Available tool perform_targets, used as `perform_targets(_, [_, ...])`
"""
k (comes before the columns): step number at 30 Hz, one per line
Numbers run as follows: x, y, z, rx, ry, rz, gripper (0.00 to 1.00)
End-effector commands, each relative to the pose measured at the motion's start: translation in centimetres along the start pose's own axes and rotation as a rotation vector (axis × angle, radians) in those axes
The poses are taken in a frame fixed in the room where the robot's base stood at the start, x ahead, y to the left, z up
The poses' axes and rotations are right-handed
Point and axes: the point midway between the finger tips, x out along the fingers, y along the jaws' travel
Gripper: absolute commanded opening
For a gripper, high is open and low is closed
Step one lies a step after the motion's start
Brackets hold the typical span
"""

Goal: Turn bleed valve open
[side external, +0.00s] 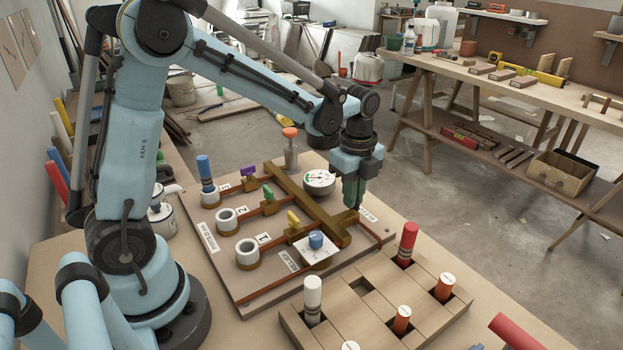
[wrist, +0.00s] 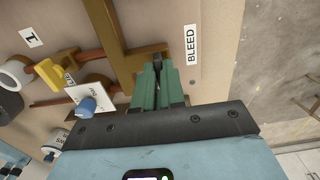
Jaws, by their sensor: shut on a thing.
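My gripper (side external: 352,206) points down at the right end of the brown pipework on the panel board (side external: 228,292). In the wrist view its green fingers (wrist: 157,72) are closed around the small dark handle of the bleed valve (wrist: 158,57), beside the white BLEED label (wrist: 191,44). Only the handle's top shows between the fingertips; the fingers hide the rest of the valve, so its angle is hard to read. In the side view the valve is hidden behind the fingers, and the label (side external: 369,215) lies just right of them.
A blue knob (side external: 316,240) on a white plate, a yellow valve handle (side external: 293,219) and a round gauge (side external: 319,181) stand close by. A wooden block tray (side external: 338,329) with red, orange and white pegs sits in front. The board's right margin is clear.

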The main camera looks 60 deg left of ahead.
Motion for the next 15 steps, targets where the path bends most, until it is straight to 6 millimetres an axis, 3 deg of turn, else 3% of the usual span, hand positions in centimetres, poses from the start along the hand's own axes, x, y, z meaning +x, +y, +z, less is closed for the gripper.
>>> perform_targets(8, [-0.01, 0.0, 0.0, -0.046, 0.0, 0.0, 0.0])
perform_targets(15, [0.01, 0.0, 0.01, -0.192, 0.0, 0.001, 0.0])
